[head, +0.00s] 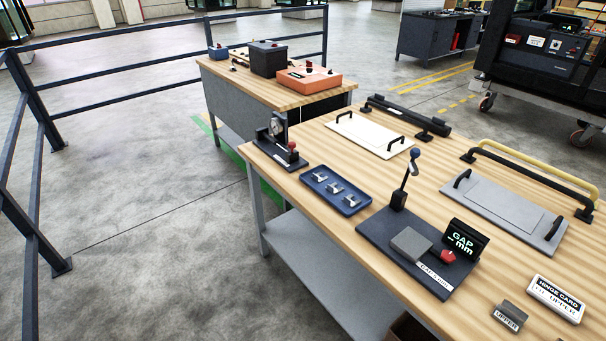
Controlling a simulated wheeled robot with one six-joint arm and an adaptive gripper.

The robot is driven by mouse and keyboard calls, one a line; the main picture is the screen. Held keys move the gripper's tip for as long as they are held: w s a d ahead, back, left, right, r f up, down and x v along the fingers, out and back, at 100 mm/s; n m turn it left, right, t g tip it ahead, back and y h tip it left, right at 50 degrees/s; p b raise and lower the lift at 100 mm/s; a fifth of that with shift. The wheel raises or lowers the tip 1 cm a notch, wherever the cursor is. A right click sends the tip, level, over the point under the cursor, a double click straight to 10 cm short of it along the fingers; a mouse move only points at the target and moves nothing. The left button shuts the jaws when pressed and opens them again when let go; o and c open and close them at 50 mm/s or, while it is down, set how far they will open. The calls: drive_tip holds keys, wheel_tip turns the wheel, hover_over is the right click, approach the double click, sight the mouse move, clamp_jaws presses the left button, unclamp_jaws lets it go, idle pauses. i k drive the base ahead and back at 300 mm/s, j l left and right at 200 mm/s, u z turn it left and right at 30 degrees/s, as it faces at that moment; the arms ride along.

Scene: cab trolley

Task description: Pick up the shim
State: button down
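No piece is marked as a shim, and I cannot tell for certain which one it is. A blue tray (357,207) on the near wooden bench (440,197) holds three small silvery metal pieces, one of them the middle piece (335,188). A flat grey square block (411,243) lies on the dark base plate (375,231) of a gauge, right of the tray. The gauge has an upright lever with a blue knob, a red button and a display (465,241) reading "GAP – mm". My gripper is not in view.
A grey "UPPER" block (510,315) and a white hinge card (556,299) lie at the near right. White (366,134) and grey (500,207) handled panels lie behind. A dial fixture (280,150) stands at the left corner. Dark railings (45,130) border open floor on the left.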

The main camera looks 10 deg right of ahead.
sight(316, 177)
drive_tip(key=i+j+z, duration=0.25)
drive_tip(key=i+j, duration=0.25)
drive_tip(key=j, duration=0.25)
drive_tip(key=i+j+z, duration=0.25)
drive_tip(key=i+j, duration=0.2)
drive_tip(key=j, duration=0.35)
